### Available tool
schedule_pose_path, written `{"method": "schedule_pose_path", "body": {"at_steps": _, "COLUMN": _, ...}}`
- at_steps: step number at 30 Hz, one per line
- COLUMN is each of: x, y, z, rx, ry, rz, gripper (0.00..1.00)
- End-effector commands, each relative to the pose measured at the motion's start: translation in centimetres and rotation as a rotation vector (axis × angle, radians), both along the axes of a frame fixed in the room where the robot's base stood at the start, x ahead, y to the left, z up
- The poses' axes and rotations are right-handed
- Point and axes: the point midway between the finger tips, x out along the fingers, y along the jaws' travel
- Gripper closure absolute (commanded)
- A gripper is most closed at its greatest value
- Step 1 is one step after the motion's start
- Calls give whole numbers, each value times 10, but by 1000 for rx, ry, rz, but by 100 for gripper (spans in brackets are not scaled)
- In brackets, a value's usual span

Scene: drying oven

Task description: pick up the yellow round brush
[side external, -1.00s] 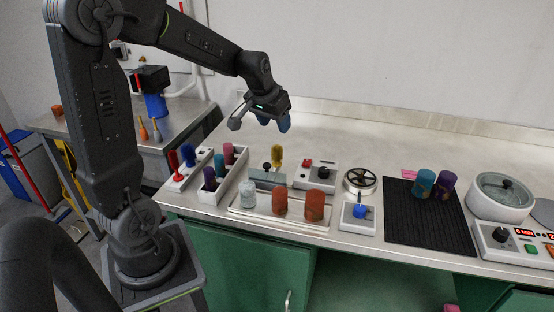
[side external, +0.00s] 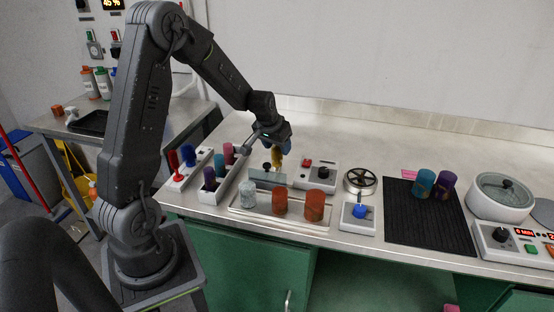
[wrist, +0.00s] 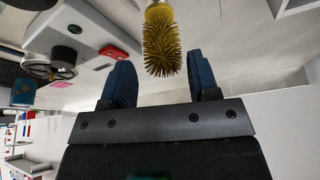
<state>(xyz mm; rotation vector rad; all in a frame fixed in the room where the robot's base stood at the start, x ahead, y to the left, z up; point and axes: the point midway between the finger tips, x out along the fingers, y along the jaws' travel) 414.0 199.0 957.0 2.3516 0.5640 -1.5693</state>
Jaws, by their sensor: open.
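The yellow round brush (side external: 277,157) stands upright on the bench behind a small grey block; my gripper partly covers its top in the side view. In the wrist view the bristly yellow brush (wrist: 161,46) shows at the top centre, just beyond the gap between my two blue fingertips. My gripper (side external: 272,143) is open and empty, tilted down close to the brush. In the wrist view the fingers (wrist: 161,84) stand apart on either side of the brush's line, with nothing between them.
A control box with a red switch and black knob (side external: 316,174) stands right of the brush. A white rack with coloured cylinders (side external: 229,183) stands left. A tray (side external: 262,217) with several cylinders lies in front. The bench behind the brush (side external: 345,140) is clear.

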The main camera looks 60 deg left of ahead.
Motion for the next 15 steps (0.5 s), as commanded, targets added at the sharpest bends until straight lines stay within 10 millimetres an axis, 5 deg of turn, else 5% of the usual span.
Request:
{"method": "schedule_pose_path", "body": {"at_steps": 6, "x": 7, "y": 8, "z": -30, "rx": -2, "ry": 2, "rz": 1, "gripper": 45}}
{"method": "schedule_pose_path", "body": {"at_steps": 15, "x": 9, "y": 9, "z": -35, "rx": 0, "ry": 0, "rz": 1, "gripper": 45}}
